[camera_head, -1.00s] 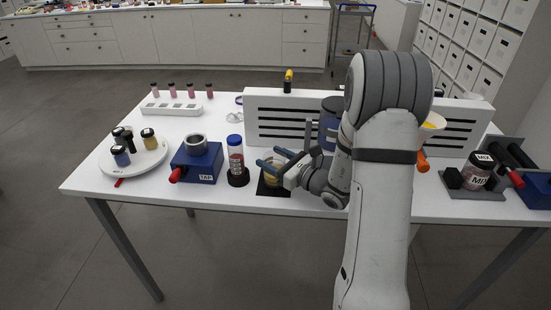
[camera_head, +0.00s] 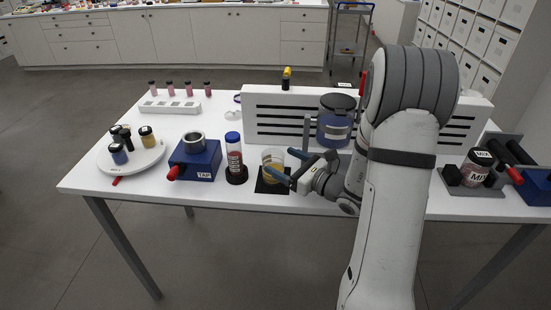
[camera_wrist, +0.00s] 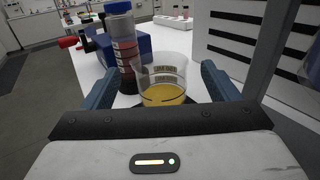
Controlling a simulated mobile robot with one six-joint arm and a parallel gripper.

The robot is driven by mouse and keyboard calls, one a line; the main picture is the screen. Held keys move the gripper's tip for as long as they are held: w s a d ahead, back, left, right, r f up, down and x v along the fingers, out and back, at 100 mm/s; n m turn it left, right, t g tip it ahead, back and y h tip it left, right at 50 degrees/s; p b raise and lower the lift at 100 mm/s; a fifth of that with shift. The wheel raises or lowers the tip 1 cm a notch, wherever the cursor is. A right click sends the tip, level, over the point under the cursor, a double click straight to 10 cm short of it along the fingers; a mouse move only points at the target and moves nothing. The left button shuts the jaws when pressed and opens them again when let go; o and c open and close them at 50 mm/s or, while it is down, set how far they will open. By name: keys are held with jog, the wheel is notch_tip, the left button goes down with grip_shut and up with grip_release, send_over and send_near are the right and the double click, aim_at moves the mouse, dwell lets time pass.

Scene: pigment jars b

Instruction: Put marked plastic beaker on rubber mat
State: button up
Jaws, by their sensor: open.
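The marked plastic beaker (camera_head: 273,163) is clear, with yellow liquid inside and dark markings on its wall. It stands upright on the black rubber mat (camera_head: 262,188) near the table's front edge. In the wrist view the beaker (camera_wrist: 164,80) is ahead of my gripper, between the two blue fingers and just beyond their tips. A little of the dark mat shows around its base. My gripper (camera_head: 287,166) is open and empty, to the right of the beaker. In the wrist view both fingers (camera_wrist: 161,84) stand apart, with no contact visible.
A blue-capped tube of red-brown stuff (camera_head: 234,155) stands close left of the beaker. Further left are a blue TAP block (camera_head: 207,170) and a round white tray (camera_head: 135,166) with small jars. A slotted white panel (camera_head: 270,125) and large blue jar (camera_head: 336,122) stand behind.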

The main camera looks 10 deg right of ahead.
jog(key=v, duration=0.6)
jog(key=shift+s+d+b, duration=0.3)
jog(key=shift+s, duration=0.2)
jog(key=s+a+n+g+h, duration=0.1)
jog(key=s+a+n+g, duration=1.35)
jog(key=n, duration=0.25)
jog(key=s+d+r+n+t+h, duration=0.3)
jog(key=s+d+r+n+h, duration=0.1)
jog(key=d+n+h, duration=0.4)
jog(key=n+h, duration=0.2)
jog(key=n, duration=0.1)
jog(key=shift+s, duration=0.25)
